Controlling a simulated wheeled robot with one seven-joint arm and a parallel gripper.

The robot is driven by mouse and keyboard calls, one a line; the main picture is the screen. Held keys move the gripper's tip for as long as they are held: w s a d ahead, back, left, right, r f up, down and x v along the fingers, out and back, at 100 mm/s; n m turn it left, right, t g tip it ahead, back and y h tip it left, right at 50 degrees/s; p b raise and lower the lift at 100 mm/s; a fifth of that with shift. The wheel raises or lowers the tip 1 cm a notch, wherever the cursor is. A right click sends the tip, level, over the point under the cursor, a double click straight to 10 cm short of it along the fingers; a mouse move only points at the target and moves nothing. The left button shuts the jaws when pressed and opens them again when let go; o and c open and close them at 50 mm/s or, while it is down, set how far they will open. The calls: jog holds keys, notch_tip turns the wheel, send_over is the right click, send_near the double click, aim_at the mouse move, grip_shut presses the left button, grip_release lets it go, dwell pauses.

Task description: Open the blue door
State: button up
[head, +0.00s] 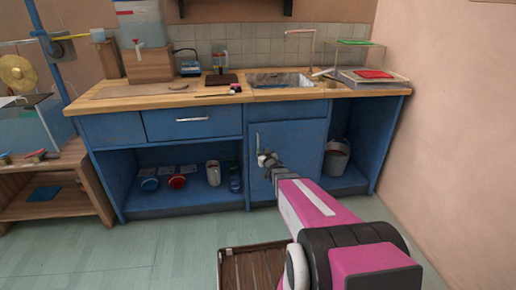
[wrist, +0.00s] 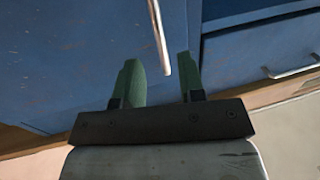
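The blue door (head: 300,150) is the cabinet front under the sink and looks shut. It has a thin silver vertical handle (head: 258,141) near its left edge. My gripper (head: 262,158) is in front of the door by the lower part of the handle. In the wrist view, the two green fingers of my gripper (wrist: 158,65) are apart. The end of the handle (wrist: 160,38) shows between the fingertips, closer to the right finger. I cannot tell whether a finger touches it. The blue door (wrist: 75,60) fills the upper left of the wrist view.
A blue drawer with a silver handle (head: 193,119) sits left of the door, above an open shelf with bowls and cups. A bucket (head: 336,158) stands in the open bay to the right. A slatted wooden crate (head: 252,268) lies on the floor near me. Floor at left is clear.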

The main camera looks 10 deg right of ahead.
jog(key=w, duration=0.3)
jog(key=w+a, duration=0.1)
jog(key=w, duration=0.2)
jog(key=shift+w+a, duration=0.1)
jog(key=shift+w, duration=0.1)
grip_shut()
